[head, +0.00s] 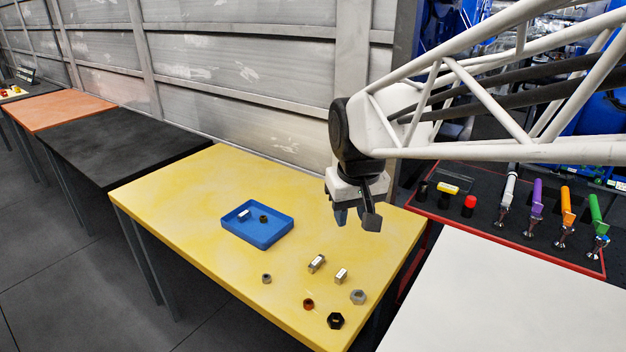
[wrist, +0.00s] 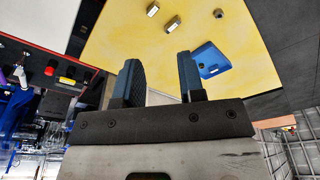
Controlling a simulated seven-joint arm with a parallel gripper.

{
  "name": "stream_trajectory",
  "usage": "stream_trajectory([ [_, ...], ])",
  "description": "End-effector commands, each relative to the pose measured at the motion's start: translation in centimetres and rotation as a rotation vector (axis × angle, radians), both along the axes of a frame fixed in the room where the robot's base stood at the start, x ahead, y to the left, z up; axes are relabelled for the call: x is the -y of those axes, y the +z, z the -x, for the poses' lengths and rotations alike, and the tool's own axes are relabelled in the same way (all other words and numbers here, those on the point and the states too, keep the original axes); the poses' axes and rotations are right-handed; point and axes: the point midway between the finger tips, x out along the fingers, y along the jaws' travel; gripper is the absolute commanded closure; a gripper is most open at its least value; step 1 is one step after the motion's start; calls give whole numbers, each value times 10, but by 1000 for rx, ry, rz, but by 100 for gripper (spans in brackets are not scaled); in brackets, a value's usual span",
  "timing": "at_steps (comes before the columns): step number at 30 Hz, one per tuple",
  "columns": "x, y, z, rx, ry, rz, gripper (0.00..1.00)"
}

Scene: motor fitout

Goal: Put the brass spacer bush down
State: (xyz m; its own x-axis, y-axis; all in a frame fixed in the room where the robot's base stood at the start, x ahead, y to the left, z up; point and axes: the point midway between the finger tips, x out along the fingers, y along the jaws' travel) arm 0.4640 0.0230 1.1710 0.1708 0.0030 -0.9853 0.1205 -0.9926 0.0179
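My gripper (head: 357,216) hangs above the right part of the yellow table. In the wrist view its two blue-padded fingers (wrist: 160,65) stand well apart with nothing between them. No part is clearly recognisable as the brass spacer bush. A small dark ring-like part (head: 263,218) lies in the blue tray (head: 284,233), beside a small silver block (head: 243,214); its metal is too small to tell. A copper-brown ring (head: 308,304) lies on the table near its front edge. The tray also shows in the wrist view (wrist: 222,66).
On the yellow table (head: 180,190) lie two silver blocks (head: 317,263), a grey ring (head: 266,279), a grey hex nut (head: 358,297) and a black hex nut (head: 335,321). A white table (head: 510,300) and a dark tool board (head: 480,225) with upright tools are at right. The table's left part is clear.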

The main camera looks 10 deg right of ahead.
Motion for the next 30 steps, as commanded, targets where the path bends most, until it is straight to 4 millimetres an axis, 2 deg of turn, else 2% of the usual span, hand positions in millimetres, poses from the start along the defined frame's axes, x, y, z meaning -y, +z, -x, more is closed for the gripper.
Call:
stream_trajectory([
  [1,4,-1,17,8,-14,-1,64],
  [9,19,-14,92,40,-85,-9,64],
  [15,25,-26,132,55,-125,-13,64],
  [21,27,-33,147,61,-140,-15,64],
  [30,27,-33,148,61,-141,-15,64],
])
